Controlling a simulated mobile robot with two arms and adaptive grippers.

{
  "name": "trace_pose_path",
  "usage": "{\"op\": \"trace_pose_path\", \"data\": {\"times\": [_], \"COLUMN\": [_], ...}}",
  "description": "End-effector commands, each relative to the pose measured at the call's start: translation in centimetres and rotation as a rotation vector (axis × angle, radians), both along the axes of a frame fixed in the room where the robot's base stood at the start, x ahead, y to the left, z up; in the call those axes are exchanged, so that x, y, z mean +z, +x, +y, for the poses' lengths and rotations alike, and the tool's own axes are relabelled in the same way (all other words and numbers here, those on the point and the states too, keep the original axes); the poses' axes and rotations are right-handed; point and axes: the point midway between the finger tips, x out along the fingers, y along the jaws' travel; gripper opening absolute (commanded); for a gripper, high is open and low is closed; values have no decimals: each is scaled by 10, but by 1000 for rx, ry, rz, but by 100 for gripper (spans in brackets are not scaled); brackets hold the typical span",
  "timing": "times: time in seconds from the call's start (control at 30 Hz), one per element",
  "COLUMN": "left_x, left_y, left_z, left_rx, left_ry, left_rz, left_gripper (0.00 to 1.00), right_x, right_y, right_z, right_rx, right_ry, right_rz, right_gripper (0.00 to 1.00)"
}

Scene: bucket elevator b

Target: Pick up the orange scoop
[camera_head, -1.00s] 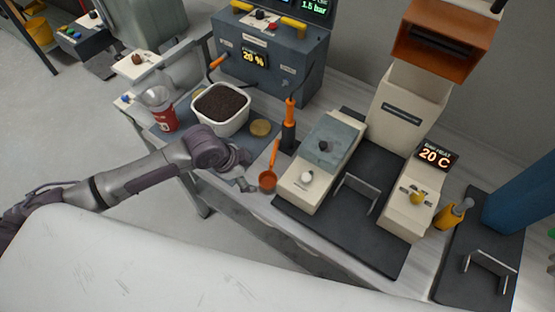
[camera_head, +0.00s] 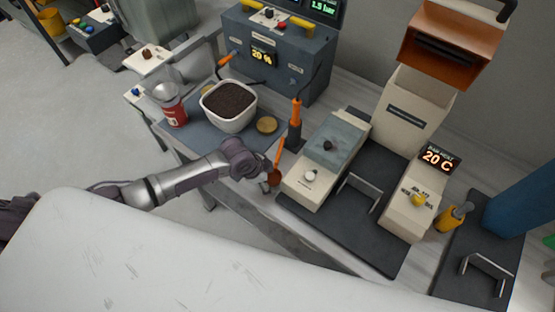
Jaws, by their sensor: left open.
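The orange scoop (camera_head: 278,158) is on the workbench, left of the cream unit with a grey lid. Its handle points up and its small round bowl is at the lower end. My left gripper (camera_head: 268,181) comes in from the left and is at the scoop's bowl, overlapping it in the picture. It is open; its fingers are small and partly hidden, and I cannot tell whether they touch the scoop. My right gripper is not in view.
A white tub of dark granules (camera_head: 230,122) stands behind my left arm, with a red can (camera_head: 173,108) and a round tan disc (camera_head: 267,125) beside it. An orange-handled tool (camera_head: 295,118) stands upright behind the scoop. The cream unit (camera_head: 322,170) closes off the right side.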

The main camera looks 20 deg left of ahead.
Motion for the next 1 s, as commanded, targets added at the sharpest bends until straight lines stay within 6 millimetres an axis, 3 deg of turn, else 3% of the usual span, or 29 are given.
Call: {"op": "trace_pose_path", "data": {"times": [0.07, 0.43, 0.77, 1.0], "left_x": [0, 0, 4, 28], "left_y": [0, 0, 1, 1], "left_z": [0, 0, 0, 0], "left_rx": [0, 0, 0, 0], "left_ry": [0, 0, -1, -1], "left_rz": [0, 0, -2, -4], "left_gripper": [84, 22, 21, 21], "right_x": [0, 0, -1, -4], "right_y": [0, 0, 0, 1], "right_z": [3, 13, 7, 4], "right_rx": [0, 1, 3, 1], "right_ry": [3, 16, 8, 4], "right_rz": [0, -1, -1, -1], "right_gripper": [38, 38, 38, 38]}}
